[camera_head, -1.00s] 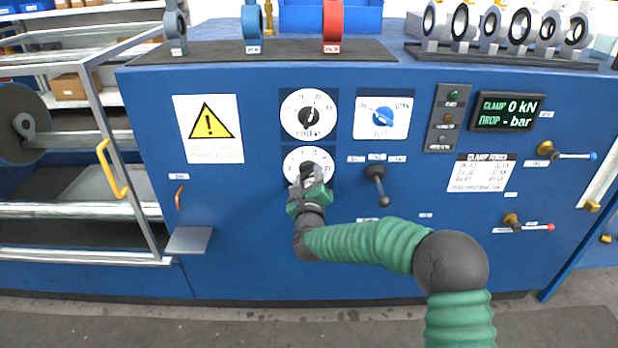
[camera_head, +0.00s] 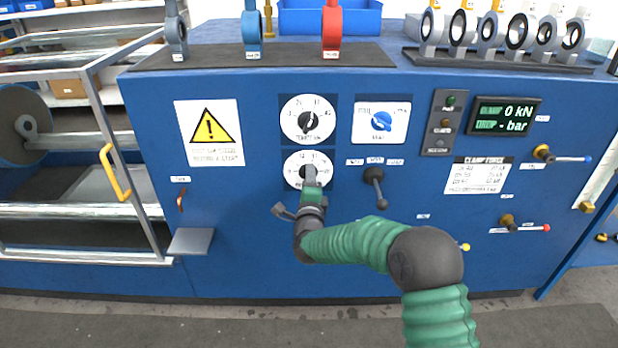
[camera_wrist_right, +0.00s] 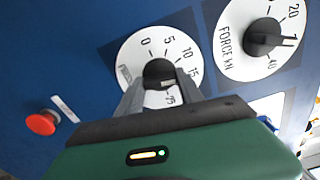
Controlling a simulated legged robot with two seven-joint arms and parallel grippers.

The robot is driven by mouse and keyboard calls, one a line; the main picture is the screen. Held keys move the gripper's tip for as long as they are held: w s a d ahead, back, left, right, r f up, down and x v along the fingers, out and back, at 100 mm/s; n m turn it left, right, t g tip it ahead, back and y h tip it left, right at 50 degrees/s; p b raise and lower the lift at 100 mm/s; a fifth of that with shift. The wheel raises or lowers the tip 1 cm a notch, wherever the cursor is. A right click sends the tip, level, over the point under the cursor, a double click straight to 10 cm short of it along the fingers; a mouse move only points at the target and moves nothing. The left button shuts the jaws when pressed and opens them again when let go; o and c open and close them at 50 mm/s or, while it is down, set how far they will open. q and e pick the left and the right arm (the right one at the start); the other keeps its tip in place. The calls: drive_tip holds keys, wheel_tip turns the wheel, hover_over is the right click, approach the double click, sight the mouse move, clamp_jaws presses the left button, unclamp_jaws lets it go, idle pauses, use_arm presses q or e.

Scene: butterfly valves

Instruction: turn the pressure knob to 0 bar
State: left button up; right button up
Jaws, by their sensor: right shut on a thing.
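The pressure knob (camera_wrist_right: 157,70) is a black knob on a white dial (camera_wrist_right: 131,55) marked 0, 5, 10, 15 and more. My right gripper (camera_wrist_right: 161,88) is shut on it, a grey finger on either side. The gripper hides the lower part of the dial. In the head view, my right gripper (camera_head: 311,180) covers the knob on the lower white dial (camera_head: 292,167). My left gripper is not in view.
The force dial (camera_head: 307,106) sits just above, with a blue switch (camera_head: 381,120) to its right. A black lever (camera_head: 375,185) juts out close to the right of my gripper. A red button (camera_wrist_right: 41,123) shows in the wrist view. The display (camera_head: 505,115) reads 0 kN and - bar.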

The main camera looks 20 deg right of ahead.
drive_tip(key=n+p, duration=0.2)
drive_tip(key=n, duration=0.4)
drive_tip(key=n+p, duration=0.3)
drive_tip(key=n, duration=0.4)
drive_tip(key=f+n+p, duration=0.1)
drive_tip(key=n+p, duration=0.1)
drive_tip(key=n, duration=0.4)
drive_tip(key=shift+s+a+n, duration=0.1)
drive_tip(key=shift+a+n, duration=0.1)
drive_tip(key=shift+n, duration=0.1)
drive_tip(key=shift+p, duration=0.3)
drive_tip(key=o, duration=1.4)
drive_tip(key=shift+r, duration=0.25)
drive_tip(key=shift+d+r, duration=0.1)
